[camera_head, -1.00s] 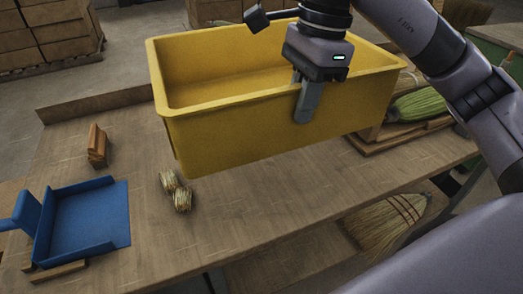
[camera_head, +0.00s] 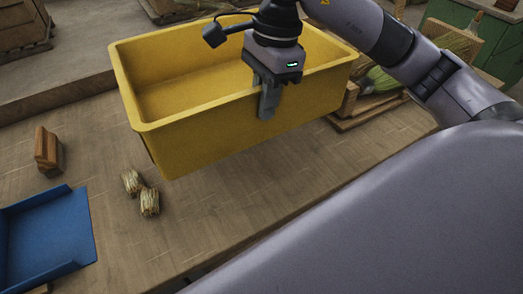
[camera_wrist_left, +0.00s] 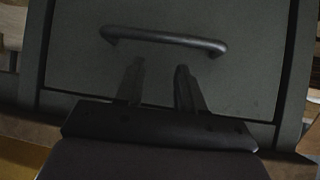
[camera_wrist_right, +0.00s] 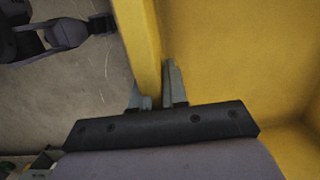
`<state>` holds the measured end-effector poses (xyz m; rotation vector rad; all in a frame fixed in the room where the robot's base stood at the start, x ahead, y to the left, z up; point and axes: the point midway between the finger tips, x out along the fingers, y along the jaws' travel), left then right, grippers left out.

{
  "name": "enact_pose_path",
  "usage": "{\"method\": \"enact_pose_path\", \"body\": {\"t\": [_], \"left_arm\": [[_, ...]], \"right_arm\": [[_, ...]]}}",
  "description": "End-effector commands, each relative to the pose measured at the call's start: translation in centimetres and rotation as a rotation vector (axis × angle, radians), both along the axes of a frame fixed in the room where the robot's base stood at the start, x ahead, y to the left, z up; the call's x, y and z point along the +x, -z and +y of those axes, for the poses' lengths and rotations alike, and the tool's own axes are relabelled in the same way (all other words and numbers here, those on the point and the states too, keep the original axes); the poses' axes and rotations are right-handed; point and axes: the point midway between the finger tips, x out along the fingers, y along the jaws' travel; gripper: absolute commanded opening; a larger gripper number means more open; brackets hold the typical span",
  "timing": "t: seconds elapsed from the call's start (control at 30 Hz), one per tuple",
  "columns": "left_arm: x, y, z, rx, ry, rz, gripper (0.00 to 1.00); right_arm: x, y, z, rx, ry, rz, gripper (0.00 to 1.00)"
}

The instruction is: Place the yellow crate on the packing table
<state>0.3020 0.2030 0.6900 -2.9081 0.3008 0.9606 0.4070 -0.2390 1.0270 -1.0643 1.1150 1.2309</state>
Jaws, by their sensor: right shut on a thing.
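The yellow crate (camera_head: 215,128) is an empty open-top box in the middle of the head view. It is over the wooden packing table (camera_head: 230,210); I cannot tell whether its base touches the top. My right gripper (camera_head: 268,98) is shut on the crate's near long wall, one finger outside and one inside. The right wrist view shows the crate wall (camera_wrist_right: 142,45) between its fingers (camera_wrist_right: 158,95). My left gripper (camera_wrist_left: 160,85) shows only in the left wrist view, with its fingers apart and empty, in front of a dark panel with a handle (camera_wrist_left: 163,40).
Straw broom heads (camera_head: 383,78) lie at the right behind my arm. The table's front middle is clear.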

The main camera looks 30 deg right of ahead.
Motion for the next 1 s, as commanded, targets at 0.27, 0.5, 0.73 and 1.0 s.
{"method": "enact_pose_path", "body": {"t": [0.27,0.5,0.73,1.0], "left_arm": [[0.0,-0.1,0.0,0.0,0.0,0.0,0.38],[0.0,-0.1,0.0,0.0,0.0,0.0,0.38],[0.0,-0.2,0.0,0.0,0.0,0.0,0.38],[0.0,-0.3,0.0,0.0,0.0,0.0,0.38]], "right_arm": [[0.0,6.0,0.0,0.002,0.002,-0.005,0.0],[0.1,8.2,0.0,0.002,0.0,-0.009,0.0],[0.1,10.1,0.0,0.002,0.0,-0.006,0.0],[0.2,12.6,0.0,0.001,0.0,-0.01,0.0]]}}
